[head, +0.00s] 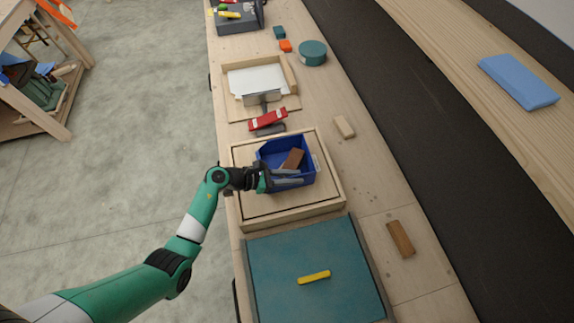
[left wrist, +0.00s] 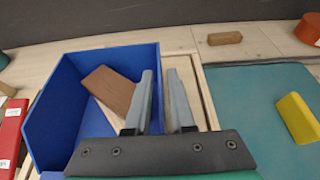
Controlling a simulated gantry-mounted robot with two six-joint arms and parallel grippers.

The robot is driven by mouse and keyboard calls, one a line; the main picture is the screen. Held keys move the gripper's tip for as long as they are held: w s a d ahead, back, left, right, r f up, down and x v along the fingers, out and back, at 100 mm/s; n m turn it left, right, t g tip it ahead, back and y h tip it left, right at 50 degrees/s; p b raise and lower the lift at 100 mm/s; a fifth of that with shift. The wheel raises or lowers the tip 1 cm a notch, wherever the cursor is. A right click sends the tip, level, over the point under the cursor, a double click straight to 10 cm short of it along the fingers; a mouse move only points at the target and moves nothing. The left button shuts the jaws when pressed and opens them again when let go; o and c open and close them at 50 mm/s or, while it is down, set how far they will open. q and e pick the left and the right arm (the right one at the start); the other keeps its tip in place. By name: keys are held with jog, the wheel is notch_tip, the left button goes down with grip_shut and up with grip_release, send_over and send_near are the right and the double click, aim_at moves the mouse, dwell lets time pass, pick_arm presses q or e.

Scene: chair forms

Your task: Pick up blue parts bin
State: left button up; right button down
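The blue parts bin (head: 306,178) sits in the shallow wooden tray and holds a brown block (head: 292,159). In the left wrist view the bin (left wrist: 62,105) fills the left half, with the brown block (left wrist: 108,92) inside. My left gripper (head: 298,177) is at the bin's near side. Its fingers (left wrist: 160,85) straddle the bin's wall, one inside and one outside. The gap between them is narrow, and they look shut on the wall. The fingers hide part of the wall. My right gripper is not in view.
The wooden tray (head: 334,198) surrounds the bin. A teal mat (head: 270,250) with a yellow piece (head: 314,277) lies nearer. A red clamp-like tool (head: 267,120) lies beyond the bin. A pale block (head: 343,127) and a brown block (head: 400,239) lie to the right.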

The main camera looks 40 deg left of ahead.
pick_arm(q)
grip_shut()
dwell(1.1)
